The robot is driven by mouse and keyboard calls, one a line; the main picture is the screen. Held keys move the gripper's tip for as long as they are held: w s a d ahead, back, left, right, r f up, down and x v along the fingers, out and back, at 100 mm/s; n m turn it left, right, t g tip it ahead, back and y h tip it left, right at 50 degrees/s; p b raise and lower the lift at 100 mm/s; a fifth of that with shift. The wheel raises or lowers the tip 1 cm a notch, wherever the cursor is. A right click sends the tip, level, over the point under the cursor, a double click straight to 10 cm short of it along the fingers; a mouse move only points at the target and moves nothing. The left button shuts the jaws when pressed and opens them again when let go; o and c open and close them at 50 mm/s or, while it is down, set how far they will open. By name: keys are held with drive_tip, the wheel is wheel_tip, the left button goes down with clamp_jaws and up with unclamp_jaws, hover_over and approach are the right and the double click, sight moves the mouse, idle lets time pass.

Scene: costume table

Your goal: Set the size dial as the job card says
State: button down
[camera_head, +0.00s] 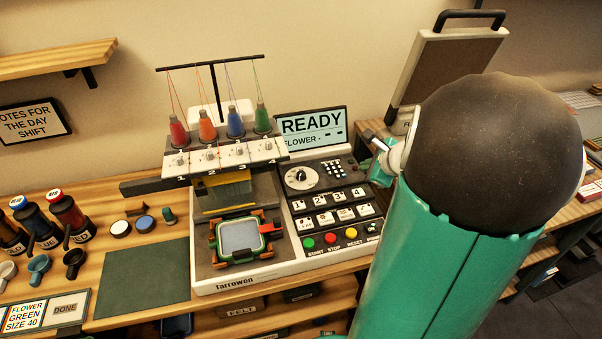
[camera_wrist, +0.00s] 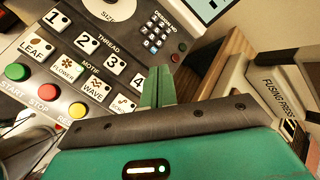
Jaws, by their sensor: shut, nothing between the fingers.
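The size dial (camera_head: 302,178) is a white-faced round knob with a dark centre on the embroidery machine's panel. In the wrist view the dial (camera_wrist: 112,8), marked SIZE, is cut off by the top edge. The job card (camera_head: 25,315) at lower left reads FLOWER, GREEN, SIZE 40. The machine's screen (camera_head: 311,129) reads READY and FLOWER with dashes. My gripper (camera_wrist: 158,86) is shut and empty, its teal fingers to the lower right of the dial, beside the keypad and thread keys. In the head view my arm covers most of it.
Thread keys (camera_wrist: 87,43), motif keys (camera_wrist: 63,67), a keypad (camera_head: 336,169) and coloured buttons (camera_head: 330,238) crowd the panel around the dial. The fusing press (camera_wrist: 280,85) stands right of my gripper. Thread spools (camera_head: 207,124) and a hoop (camera_head: 240,238) are at left.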

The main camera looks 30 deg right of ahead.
drive_tip(key=c, duration=2.2)
unclamp_jaws()
drive_tip(key=c, duration=1.8)
unclamp_jaws()
drive_tip(key=shift+w, duration=0.15)
drive_tip(key=o, duration=0.7)
drive_tip(key=w, duration=0.1)
drive_tip(key=w+r+n+y, duration=0.1)
drive_tip(key=w+n, duration=0.1)
drive_tip(key=shift+w+a+r+y, duration=0.1)
drive_tip(key=shift+w+r+y, duration=0.2)
drive_tip(key=shift+w, duration=0.05)
drive_tip(key=shift+c, duration=0.2)
drive_tip(key=n+g+y, duration=0.3)
drive_tip(key=n+g, duration=0.8)
drive_tip(key=n, duration=0.3)
approach(302, 173)
drive_tip(key=x, duration=0.8)
drive_tip(key=shift+w+f, duration=0.1)
drive_tip(key=shift+f, duration=0.05)
drive_tip(key=shift+c, duration=0.2)
drive_tip(key=c, duration=0.9)
